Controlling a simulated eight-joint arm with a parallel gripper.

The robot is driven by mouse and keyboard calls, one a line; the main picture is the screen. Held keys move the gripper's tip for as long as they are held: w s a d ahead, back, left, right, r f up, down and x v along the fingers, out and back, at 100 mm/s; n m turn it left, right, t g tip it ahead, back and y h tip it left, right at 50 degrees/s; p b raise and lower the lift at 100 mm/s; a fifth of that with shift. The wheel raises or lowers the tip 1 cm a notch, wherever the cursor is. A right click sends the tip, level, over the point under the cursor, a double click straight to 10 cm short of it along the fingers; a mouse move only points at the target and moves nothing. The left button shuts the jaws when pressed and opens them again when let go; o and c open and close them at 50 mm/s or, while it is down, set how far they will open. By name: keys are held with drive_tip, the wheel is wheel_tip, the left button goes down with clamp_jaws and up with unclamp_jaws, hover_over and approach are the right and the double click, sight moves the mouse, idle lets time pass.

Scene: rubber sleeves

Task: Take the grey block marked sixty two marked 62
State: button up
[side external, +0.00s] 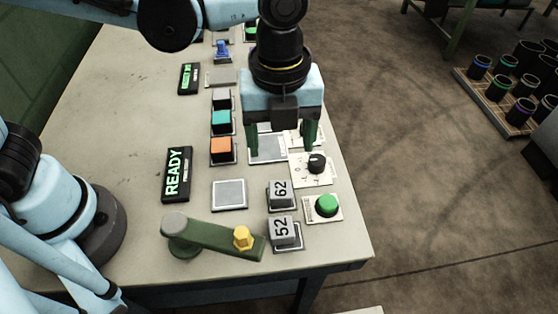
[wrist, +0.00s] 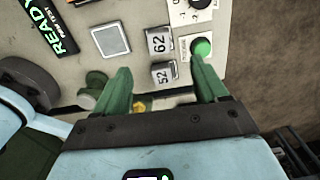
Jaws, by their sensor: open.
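The grey block marked 62 (side external: 281,193) stands on a small pad near the front right of the table. In the wrist view it is the upper of two numbered blocks (wrist: 158,41). A second grey block, marked 52 (side external: 283,231), stands just in front of it; it also shows in the wrist view (wrist: 163,74). My gripper (side external: 282,147) has two green fingers spread apart with nothing between them. In the side view it hangs above the table, farther back than block 62. In the wrist view the fingertips (wrist: 161,72) show below block 62, apart from it.
A green button (side external: 327,205) and a black knob (side external: 317,162) sit right of the blocks. An empty square pad (side external: 229,194) lies to the left. A green lever arm with a yellow knob (side external: 242,238) is at the front. Orange (side external: 222,148) and teal blocks stand farther back.

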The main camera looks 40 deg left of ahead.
sight(281, 189)
drive_tip(key=shift+m, duration=0.4)
drive_tip(key=shift+s+d+f, duration=0.1)
drive_tip(key=shift+s+f, duration=0.05)
drive_tip(key=shift+f, duration=2.95)
drive_tip(key=shift+s+d+f, duration=0.1)
drive_tip(key=shift+f, duration=2.95)
drive_tip(key=c, duration=1.2)
